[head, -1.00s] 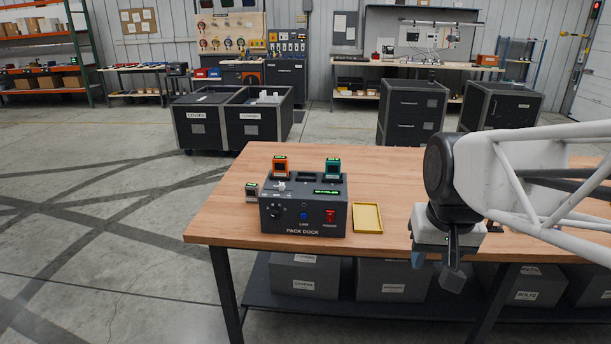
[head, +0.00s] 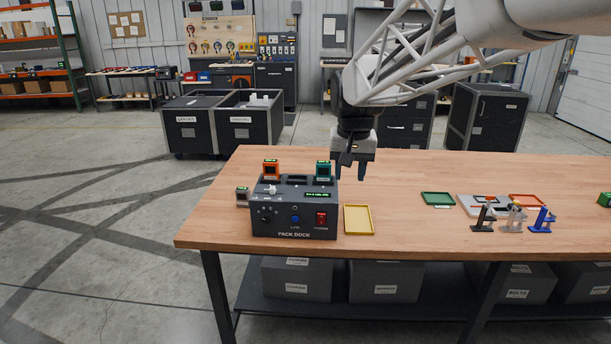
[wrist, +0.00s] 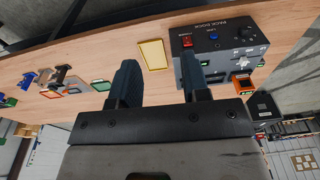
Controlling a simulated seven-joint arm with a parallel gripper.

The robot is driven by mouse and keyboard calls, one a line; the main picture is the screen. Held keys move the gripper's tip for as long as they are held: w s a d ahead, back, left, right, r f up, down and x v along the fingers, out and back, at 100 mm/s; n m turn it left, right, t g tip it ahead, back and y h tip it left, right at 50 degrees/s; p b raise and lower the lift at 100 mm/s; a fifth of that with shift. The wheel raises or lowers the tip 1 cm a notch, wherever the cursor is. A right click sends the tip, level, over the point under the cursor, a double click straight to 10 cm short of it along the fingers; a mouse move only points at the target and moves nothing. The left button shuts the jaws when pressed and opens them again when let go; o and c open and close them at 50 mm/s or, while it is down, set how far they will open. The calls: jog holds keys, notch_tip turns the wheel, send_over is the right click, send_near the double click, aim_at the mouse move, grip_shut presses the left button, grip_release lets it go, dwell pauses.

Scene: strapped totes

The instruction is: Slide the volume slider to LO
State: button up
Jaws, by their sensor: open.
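The dark grey pack dock (head: 295,225) stands on the left part of the wooden table. It has a knob, a blue button, a red power switch and a green display. A small white slider handle (head: 271,189) shows on its top at the left; its setting is too small to read. The dock also shows in the wrist view (wrist: 217,40), upside down, with a white handle (wrist: 247,52). My gripper (head: 353,168) is open and empty, above the table behind and right of the dock. Its two dark fingers (wrist: 160,82) are apart in the wrist view.
Orange (head: 270,169) and green (head: 323,171) modules stand in the dock's top. A grey module (head: 242,197) sits at its left. A yellow tray (head: 357,219) lies to its right. Coloured trays and clamps (head: 515,216) stand farther right. The table between is clear.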

jog(key=w+a+f, duration=0.3)
jog(key=w+a, duration=0.7)
jog(key=w, duration=0.3)
jog(key=g, duration=0.1)
send_over(272, 187)
notch_tip(272, 187, down, 7)
jog(key=shift+f, duration=0.1)
jog(key=shift+d+f, duration=0.1)
jog(key=shift+f, duration=3.75)
jog(key=shift+c, duration=0.4)
grip_shut()
